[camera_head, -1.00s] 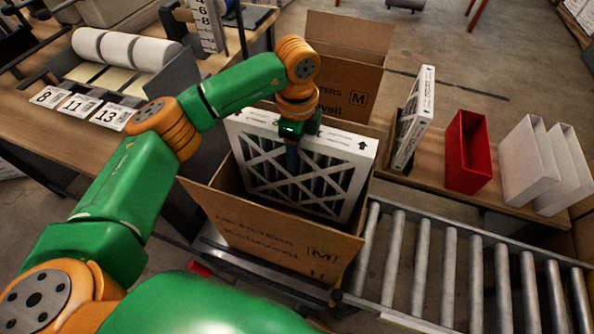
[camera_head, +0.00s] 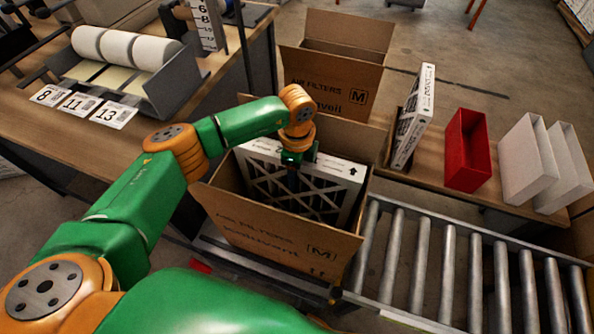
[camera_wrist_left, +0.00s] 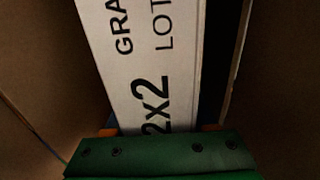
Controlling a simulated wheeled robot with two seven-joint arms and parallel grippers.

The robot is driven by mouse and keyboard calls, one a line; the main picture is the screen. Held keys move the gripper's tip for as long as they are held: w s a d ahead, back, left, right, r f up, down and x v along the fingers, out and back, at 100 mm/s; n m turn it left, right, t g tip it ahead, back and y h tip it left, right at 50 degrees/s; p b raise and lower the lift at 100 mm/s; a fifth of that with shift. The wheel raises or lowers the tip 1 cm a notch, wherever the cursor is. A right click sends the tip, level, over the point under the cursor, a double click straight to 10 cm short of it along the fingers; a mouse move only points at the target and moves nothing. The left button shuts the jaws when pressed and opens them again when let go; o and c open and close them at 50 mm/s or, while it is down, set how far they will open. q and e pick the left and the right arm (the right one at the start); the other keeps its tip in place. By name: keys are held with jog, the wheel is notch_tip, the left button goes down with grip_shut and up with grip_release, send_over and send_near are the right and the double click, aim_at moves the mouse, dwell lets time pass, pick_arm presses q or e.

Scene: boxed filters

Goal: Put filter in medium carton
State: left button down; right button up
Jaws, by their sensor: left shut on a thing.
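A white-framed filter (camera_head: 330,172) with dark pleats and a crossed lattice stands upright, its lower part inside an open brown carton marked M (camera_head: 275,236). The carton's front wall hides the filter's lower part. My left gripper (camera_head: 293,165) is shut on the filter near the middle of its top edge, with the fingers partly hidden. In the left wrist view, the filter's white printed edge (camera_wrist_left: 150,60) runs away from the gripper (camera_wrist_left: 160,135), with brown carton walls on both sides. My right gripper is not in view.
A second open M carton (camera_head: 330,88) stands behind. Another filter (camera_head: 413,118) stands upright on the bench at right, beside a red bin (camera_head: 467,150) and white bins (camera_head: 530,162). A roller conveyor (camera_head: 450,270) runs right. A wooden table (camera_head: 50,135) with paper rolls is at left.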

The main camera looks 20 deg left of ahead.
pick_arm(q)
jog(key=shift+f, duration=0.2)
jog(key=shift+c, duration=1.1)
grip_release()
notch_tip(320, 180, up, 13)
jog(key=shift+r, duration=0.2)
